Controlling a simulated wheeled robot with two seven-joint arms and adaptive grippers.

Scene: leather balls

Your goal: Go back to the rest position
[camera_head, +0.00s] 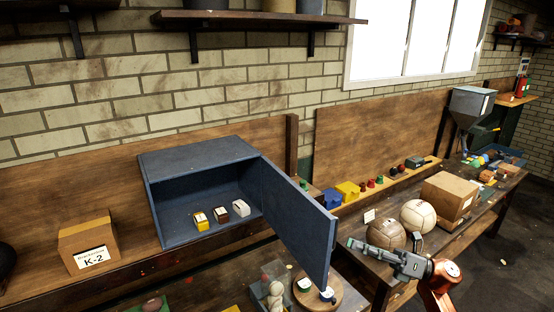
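My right gripper (356,246) reaches in from the lower right, its fingers pointing left, in front of the right-hand workbench. It overlaps the lower part of a brown leather ball (385,233) in the picture; I cannot tell if they touch. Nothing shows held in it, but its finger gap is too small to read. A cream leather ball (418,214) sits on the bench just behind and right of the brown one. My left gripper is not in view.
A blue metal cabinet (195,155) stands open at left with small boxes inside; its door (298,215) swings out toward me. A cardboard box (450,197) sits right of the balls. A K-2 carton (88,240) stands at far left. Open floor (500,255) lies at lower right.

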